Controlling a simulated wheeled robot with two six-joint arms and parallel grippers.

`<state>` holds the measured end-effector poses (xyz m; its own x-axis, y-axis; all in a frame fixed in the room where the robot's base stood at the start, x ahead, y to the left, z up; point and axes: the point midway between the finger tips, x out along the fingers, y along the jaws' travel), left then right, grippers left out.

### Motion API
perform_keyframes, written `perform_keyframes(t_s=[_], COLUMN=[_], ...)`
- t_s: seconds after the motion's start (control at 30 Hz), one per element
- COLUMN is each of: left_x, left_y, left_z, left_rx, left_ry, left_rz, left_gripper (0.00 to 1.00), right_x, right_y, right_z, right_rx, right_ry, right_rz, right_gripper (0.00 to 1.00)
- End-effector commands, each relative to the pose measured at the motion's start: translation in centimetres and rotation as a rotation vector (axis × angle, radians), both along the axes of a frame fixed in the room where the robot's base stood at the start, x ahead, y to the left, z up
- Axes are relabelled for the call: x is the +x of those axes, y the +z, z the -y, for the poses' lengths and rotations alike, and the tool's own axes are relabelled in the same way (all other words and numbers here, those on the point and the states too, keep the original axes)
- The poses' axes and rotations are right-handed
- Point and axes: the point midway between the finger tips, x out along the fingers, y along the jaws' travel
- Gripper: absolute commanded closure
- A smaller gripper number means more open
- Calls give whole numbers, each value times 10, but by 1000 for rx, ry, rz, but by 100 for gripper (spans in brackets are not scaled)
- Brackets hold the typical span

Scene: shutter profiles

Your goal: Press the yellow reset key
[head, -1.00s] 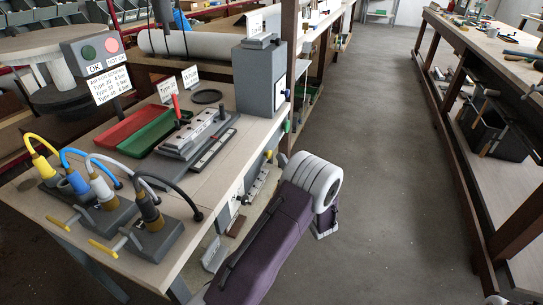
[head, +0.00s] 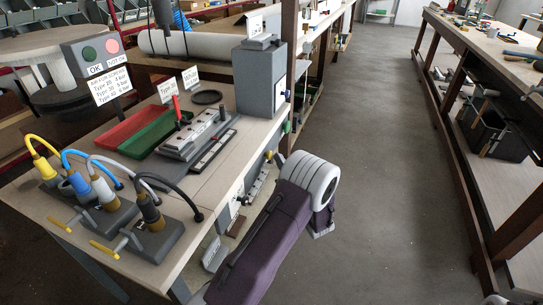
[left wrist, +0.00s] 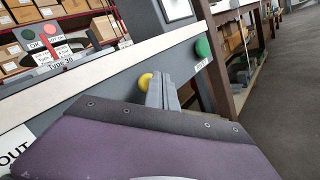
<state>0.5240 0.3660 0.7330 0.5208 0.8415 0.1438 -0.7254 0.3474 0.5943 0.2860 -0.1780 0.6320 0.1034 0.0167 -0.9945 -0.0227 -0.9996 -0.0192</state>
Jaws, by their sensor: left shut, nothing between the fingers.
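The yellow reset key (head: 269,155) is a small round knob on the front face of the bench, below the grey box. In the left wrist view the yellow key (left wrist: 145,80) shows just left of my fingertips, its right side partly covered by them. My left gripper (left wrist: 164,77) is shut and empty, its grey fingers pointing at the bench front. In the head view the left gripper (head: 280,158) is mostly hidden behind my white wrist joint, with its tip close to the key. I cannot tell whether it touches. My right gripper is not in view.
A green button (left wrist: 202,47) sits right of the yellow key on the same face. A grey box (head: 260,80) stands on the bench corner above. The bench (head: 215,195) also carries a grey fixture (head: 198,135), a green tray (head: 155,135) and cabled plugs. The aisle floor to the right is clear.

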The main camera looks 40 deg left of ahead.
Motion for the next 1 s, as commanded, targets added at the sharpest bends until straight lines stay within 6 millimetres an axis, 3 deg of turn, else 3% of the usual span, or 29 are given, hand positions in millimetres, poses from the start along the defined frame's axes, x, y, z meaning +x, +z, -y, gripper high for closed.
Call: perform_keyframes(t_s=[1.0], left_x=[-2], left_y=[0], left_z=[-9], left_rx=[0], left_ry=[1], left_rz=[0], left_gripper=[100], right_x=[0], right_y=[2], right_z=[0], right_rx=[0], right_ry=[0], right_rz=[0], right_gripper=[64])
